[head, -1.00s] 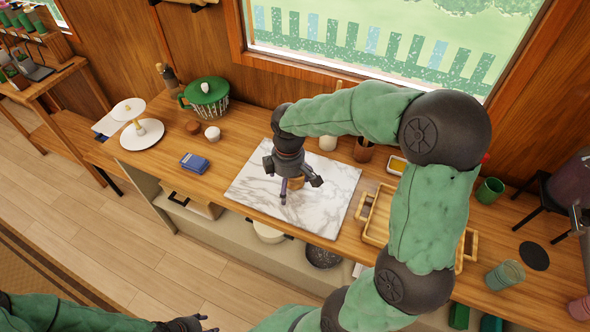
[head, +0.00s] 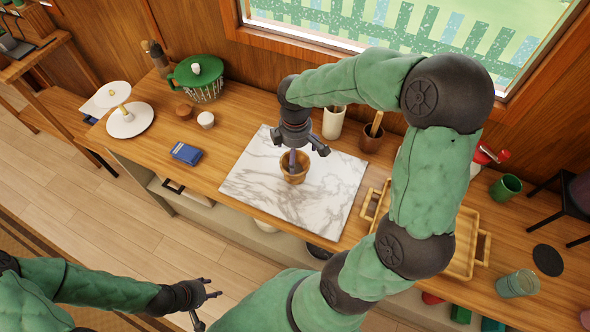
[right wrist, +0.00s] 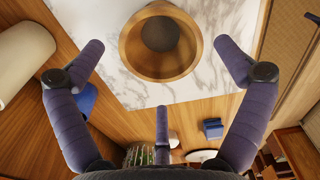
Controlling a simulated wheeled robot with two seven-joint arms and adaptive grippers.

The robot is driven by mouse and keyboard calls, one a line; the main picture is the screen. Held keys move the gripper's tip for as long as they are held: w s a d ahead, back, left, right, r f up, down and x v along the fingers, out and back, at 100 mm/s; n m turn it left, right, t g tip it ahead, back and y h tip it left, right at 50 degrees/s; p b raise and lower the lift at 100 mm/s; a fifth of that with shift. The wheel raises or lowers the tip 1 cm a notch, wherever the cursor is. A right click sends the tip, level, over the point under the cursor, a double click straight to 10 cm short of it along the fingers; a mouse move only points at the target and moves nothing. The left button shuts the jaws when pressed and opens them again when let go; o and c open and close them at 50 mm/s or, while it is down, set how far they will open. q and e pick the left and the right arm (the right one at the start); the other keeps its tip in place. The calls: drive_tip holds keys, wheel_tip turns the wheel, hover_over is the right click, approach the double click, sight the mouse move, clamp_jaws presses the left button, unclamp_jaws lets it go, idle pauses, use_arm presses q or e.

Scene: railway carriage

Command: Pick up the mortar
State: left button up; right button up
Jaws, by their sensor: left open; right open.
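The mortar, a small brown wooden bowl (head: 295,175), stands upright on a white marble slab (head: 250,188) in the head view. In the right wrist view the mortar (right wrist: 160,68) shows its round rim and a dark inner bottom. My right gripper (head: 297,152) is open just above the mortar, its fingers spread. In the right wrist view two fingers of my right gripper (right wrist: 160,60) flank the bowl with gaps, and one points at its near side. My left gripper (head: 208,304) is open and empty, low in front of the counter.
A wooden tray (head: 470,262) lies right of the slab, partly behind my right arm. A pale cup (head: 333,124) and a brown cup with a stick (head: 371,142) stand behind it. A blue box (head: 186,153), small pots and a green-lidded basket (head: 197,72) are to the left.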

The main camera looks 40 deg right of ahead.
drive_tip(key=shift+s+f, duration=0.1)
drive_tip(key=shift+f, duration=0.4)
wheel_tip(320, 180, down, 4)
drive_tip(key=shift+f+b, duration=0.1)
drive_tip(key=shift+b, duration=0.8)
drive_tip(key=c, duration=1.2)
